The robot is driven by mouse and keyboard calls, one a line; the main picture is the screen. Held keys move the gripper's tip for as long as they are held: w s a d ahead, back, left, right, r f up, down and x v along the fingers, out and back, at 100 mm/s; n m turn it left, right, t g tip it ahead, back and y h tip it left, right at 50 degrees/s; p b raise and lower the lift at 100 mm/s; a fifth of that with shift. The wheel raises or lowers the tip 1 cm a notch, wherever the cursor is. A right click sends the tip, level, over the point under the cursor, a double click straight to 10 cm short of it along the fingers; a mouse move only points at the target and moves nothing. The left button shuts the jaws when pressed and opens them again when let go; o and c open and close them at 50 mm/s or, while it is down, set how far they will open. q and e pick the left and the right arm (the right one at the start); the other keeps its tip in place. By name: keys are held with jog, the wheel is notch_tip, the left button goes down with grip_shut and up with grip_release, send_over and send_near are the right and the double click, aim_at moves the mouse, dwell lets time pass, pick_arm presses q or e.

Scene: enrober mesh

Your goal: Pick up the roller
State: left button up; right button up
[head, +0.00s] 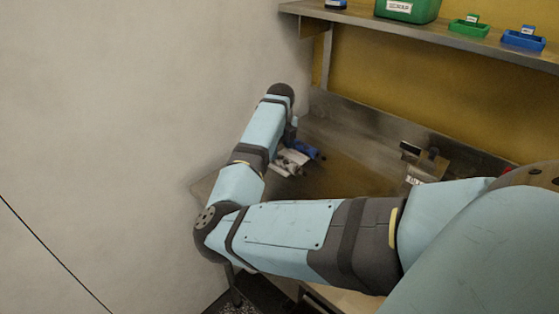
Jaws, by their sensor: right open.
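My right arm reaches in from the right and bends back to the bench's far left corner. My right gripper (291,140) points down there, small and partly hidden behind its own wrist and forearm. Just below and beside it is a small blue and whitish item (304,148), which may be the roller; I cannot tell its exact shape. I see no clear grip on it, and whether the gripper touches it is unclear. My left gripper is not in view.
The metal bench (345,135) has a raised back edge and a wall close on its left. A metal-and-brown item (425,160) stands farther right. A shelf (420,32) above holds a green bin (407,10), a small green tray (469,27) and a blue tray (523,39).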

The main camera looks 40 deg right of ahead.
aim_at(280, 156)
jog(key=f, duration=0.4)
jog(key=shift+w+d+f, duration=0.15)
jog(key=shift+w+f, duration=0.05)
jog(key=shift+w, duration=0.1)
jog(key=c, duration=1.2)
jog(key=shift+o, duration=0.2)
